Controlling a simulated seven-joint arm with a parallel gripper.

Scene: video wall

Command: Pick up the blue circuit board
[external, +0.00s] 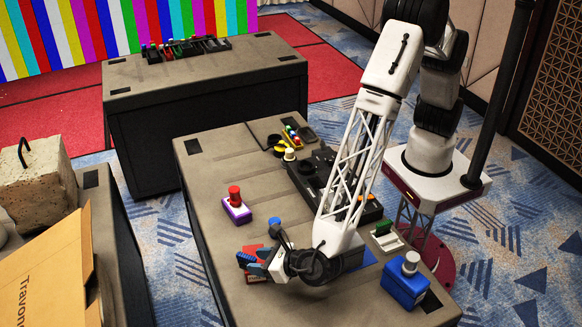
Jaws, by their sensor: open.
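My gripper (258,256) is low over the front part of the near table (205,180), its fingers pointing left and spread apart. It is over or beside a red block (252,275), partly hidden by the fingers; I cannot tell whether they touch it. A blue knob (273,222) shows just behind the gripper. A flat blue piece (367,260) shows right of my forearm, mostly hidden by it. It may be the blue circuit board, but I cannot tell. A blue box with a white knob (402,288) stands at the table's right front corner.
A purple-and-white block with a red knob (236,208) stands left of my arm. A black tray (302,172), a green-and-white part (385,236) and small coloured parts (291,134) lie farther back and right. The table's left side is mostly clear. A cardboard box (50,270) is at lower left.

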